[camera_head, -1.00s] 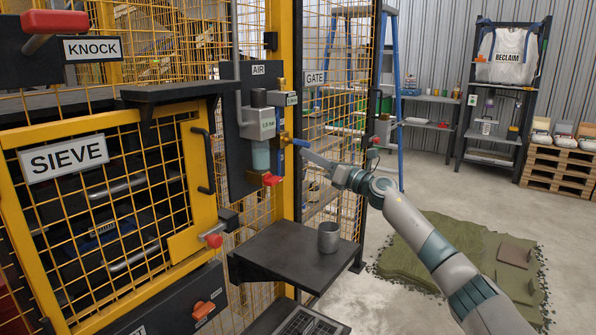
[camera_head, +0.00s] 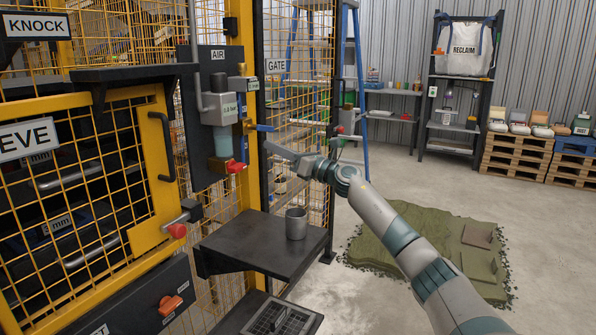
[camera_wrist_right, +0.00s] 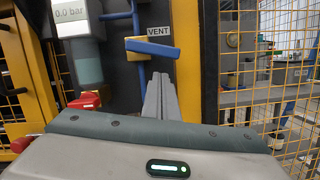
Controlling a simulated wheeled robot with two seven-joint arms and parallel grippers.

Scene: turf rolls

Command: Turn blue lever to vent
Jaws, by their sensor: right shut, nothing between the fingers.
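The blue lever (camera_head: 263,128) sticks out to the right from a brass valve on the yellow post in the head view. In the right wrist view the blue lever (camera_wrist_right: 152,49) lies roughly level, just below the VENT label (camera_wrist_right: 160,34). My right gripper (camera_head: 269,147) is shut and empty, with its fingertips just below the lever. In the wrist view its fingers (camera_wrist_right: 160,80) point up close to the lever's underside; I cannot tell whether they touch it. My left gripper is not in view.
A grey air unit (camera_head: 217,108) with a red knob (camera_head: 235,167) hangs left of the lever; its display seems to read 0.0 bar in the wrist view. A metal cup (camera_head: 296,224) stands on the dark shelf (camera_head: 250,245) below. Yellow mesh fencing surrounds the post.

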